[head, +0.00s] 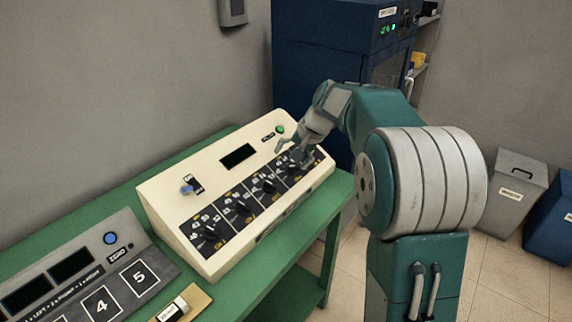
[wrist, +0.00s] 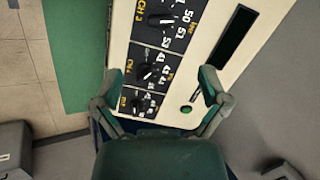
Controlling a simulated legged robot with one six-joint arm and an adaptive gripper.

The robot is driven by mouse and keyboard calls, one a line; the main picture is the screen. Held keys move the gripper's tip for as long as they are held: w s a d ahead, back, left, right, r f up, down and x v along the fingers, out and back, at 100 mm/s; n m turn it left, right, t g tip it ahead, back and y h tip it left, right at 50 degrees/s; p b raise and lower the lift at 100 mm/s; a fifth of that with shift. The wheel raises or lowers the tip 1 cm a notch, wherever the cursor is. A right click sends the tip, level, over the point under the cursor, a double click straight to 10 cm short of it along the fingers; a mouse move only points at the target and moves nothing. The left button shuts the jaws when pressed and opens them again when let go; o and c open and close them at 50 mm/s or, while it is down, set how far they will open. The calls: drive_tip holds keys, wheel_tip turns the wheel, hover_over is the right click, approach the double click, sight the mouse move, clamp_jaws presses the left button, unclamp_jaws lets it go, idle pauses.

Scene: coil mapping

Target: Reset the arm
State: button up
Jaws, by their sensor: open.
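My gripper (head: 294,153) is open and empty at the end of my teal and grey arm. In the head view it is over the right end of a cream console (head: 165,192), near the far dials. In the wrist view the two fingers (wrist: 155,88) are spread across the console, with a dial knob (wrist: 143,104) between them. I cannot tell whether a finger touches the panel. My arm hides part of the console's right end.
The console stands on a green table (head: 110,204). It has several black dials (head: 238,205), a dark display (head: 238,156), a blue-tipped switch (head: 187,189) and a green button (head: 280,129). A grey panel (head: 85,275) lies to the left. A blue cabinet (head: 318,50) stands behind; bins (head: 516,190) stand right.

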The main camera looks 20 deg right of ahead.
drive_tip(key=s+a+r+n+h, duration=0.1)
drive_tip(key=s+a+r+n, duration=0.15)
drive_tip(key=s, duration=0.55)
drive_tip(key=s+a+r+n+h, duration=0.1)
drive_tip(key=s+a+r, duration=0.15)
drive_tip(key=s, duration=0.55)
drive_tip(key=s+f+n+t+h, duration=0.2)
drive_tip(key=s+f+n, duration=0.1)
drive_tip(key=s, duration=1.4)
drive_tip(key=shift+d+f, duration=0.25)
drive_tip(key=shift+d, duration=0.1)
